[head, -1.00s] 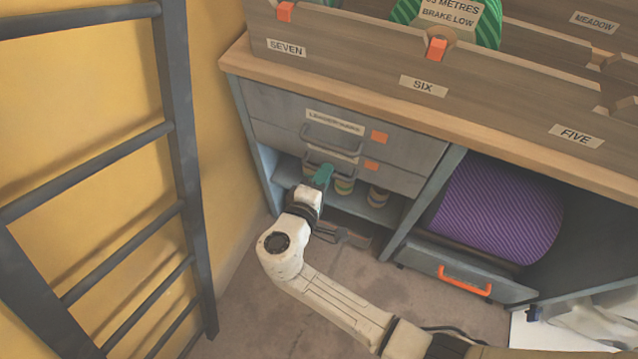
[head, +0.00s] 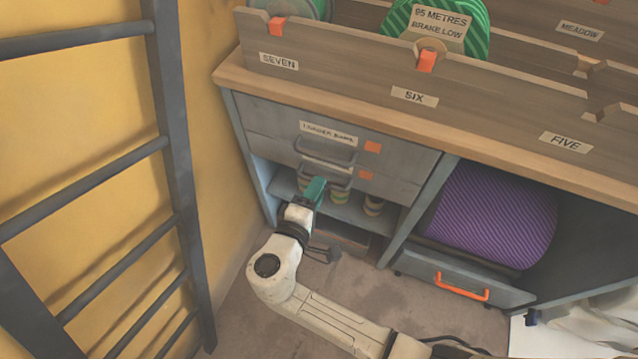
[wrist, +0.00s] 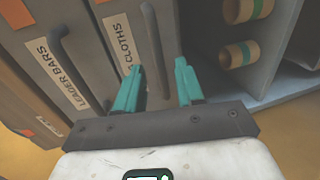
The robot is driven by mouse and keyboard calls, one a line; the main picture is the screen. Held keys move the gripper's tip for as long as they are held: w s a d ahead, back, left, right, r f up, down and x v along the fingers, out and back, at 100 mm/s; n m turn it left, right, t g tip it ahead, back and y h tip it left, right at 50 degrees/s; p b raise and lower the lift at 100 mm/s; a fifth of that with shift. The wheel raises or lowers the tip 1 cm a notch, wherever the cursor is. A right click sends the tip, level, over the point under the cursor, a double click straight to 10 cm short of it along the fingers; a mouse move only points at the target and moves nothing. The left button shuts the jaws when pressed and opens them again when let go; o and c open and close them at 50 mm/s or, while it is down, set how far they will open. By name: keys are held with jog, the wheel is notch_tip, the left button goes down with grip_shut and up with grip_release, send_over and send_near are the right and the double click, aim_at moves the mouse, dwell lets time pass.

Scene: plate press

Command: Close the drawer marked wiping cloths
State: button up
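The drawer marked wiping cloths (wrist: 128,35) is the lower of two grey drawers; in the wrist view only "G CLOTHS" of its label is readable. Its grey bar handle (wrist: 154,45) runs down the picture between my two fingers. In the head view, its front (head: 393,187) shows below the leader bars drawer (head: 400,152), partly behind my gripper. I cannot tell how far it stands out. My gripper (wrist: 158,85) has two teal fingers, apart, at the handle. It also shows in the head view (head: 315,190). Contact with the handle is unclear.
Below the drawers, a shelf (head: 350,212) holds striped rolls (head: 373,204). To the right are a purple roll (head: 495,215) and a lower drawer with an orange handle (head: 462,287). A dark ladder (head: 172,120) stands at left. A wooden rack (head: 480,110) overhangs above.

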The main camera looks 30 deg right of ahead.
jog(key=v, duration=0.8)
jog(key=shift+p, duration=0.45)
jog(key=shift+a, duration=0.1)
jog(key=s+d+f+m+g+y, duration=0.35)
jog(key=s+d, duration=0.25)
jog(key=d, duration=0.2)
jog(key=s+d+f+m+g+y, duration=0.2)
jog(key=s+d+g, duration=0.3)
jog(key=d, duration=0.2)
jog(key=s+r+m+y, duration=0.2)
jog(key=s+y, duration=0.5)
jog(key=s, duration=0.1)
notch_tip(320, 180, up, 19)
jog(key=p, duration=1.9)
jog(key=shift+a+p, duration=0.35)
jog(key=shift+s+r, duration=0.1)
